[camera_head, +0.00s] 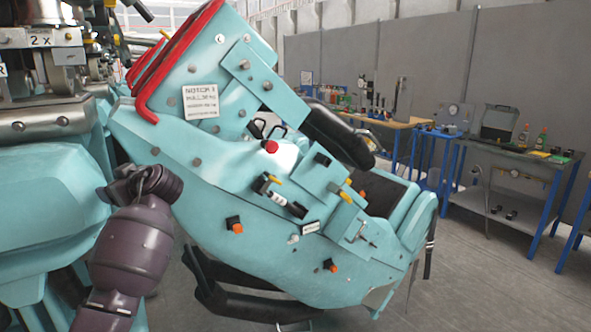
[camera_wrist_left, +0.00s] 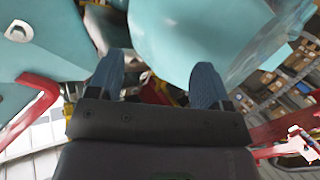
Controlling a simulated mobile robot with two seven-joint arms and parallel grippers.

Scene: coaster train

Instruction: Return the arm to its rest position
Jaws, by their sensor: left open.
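My left arm (camera_head: 130,250) comes in from the lower left in the head view, its dark end close to the teal coaster train car (camera_head: 265,215). I cannot tell whether it touches the car, and its fingers are not clear there. In the left wrist view my left gripper (camera_wrist_left: 156,78) is open, its two blue fingertips apart, with nothing seen held between them. Teal bodywork (camera_wrist_left: 195,35) fills much of the view beyond the fingers. My right gripper is not in view.
The car has a red bar (camera_head: 165,65) at its top and dark bars (camera_head: 255,305) low down. Another teal structure (camera_head: 45,210) stands at the far left. Workbenches (camera_head: 515,160) line the grey wall on the right. Open floor (camera_head: 470,280) lies at the lower right.

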